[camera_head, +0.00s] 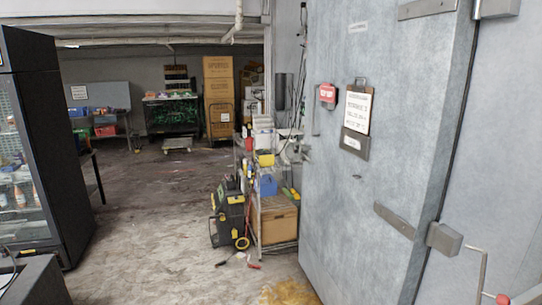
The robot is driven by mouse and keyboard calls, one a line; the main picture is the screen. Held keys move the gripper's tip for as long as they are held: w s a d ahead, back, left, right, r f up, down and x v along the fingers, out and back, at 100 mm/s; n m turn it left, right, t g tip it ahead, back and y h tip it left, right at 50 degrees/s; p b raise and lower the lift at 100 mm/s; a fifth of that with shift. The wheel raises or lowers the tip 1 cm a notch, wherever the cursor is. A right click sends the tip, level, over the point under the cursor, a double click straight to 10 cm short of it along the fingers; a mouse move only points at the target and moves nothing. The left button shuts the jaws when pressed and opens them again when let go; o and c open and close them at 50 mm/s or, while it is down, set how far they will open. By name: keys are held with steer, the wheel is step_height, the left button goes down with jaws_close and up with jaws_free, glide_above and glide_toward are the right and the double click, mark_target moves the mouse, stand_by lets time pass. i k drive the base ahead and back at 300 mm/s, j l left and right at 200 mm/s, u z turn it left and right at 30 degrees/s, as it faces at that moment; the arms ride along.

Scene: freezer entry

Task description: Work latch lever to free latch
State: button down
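A large grey freezer door (345,185) fills the right half of the head view. A metal strap (394,219) with a grey block (444,238) sits low at its right edge. A similar strap (427,9) sits at the top. A thin bent metal rod (482,275) with a red end (502,299) shows at the lower right, partly cut off. I cannot tell whether this rod is the latch lever. No latch is clearly seen. My gripper is not in view.
A clipboard sign (357,112) and a red box (327,96) are on the door. A cluttered cart (274,217) and a black-and-yellow wheeled case (230,217) stand left of it. A glass-fronted cooler (50,150) stands far left. The floor (150,225) between is open.

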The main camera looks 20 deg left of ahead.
mark_target(307, 158)
steer(key=i+j+u, duration=0.25)
steer(key=i+j, duration=1.45)
steer(key=j, duration=0.15)
steer(key=i+j, duration=0.1)
steer(key=i, duration=0.5)
steer(key=i+j+z, duration=0.1)
steer(key=i, duration=0.5)
steer(key=i+j+z, duration=0.1)
steer(key=i, duration=0.5)
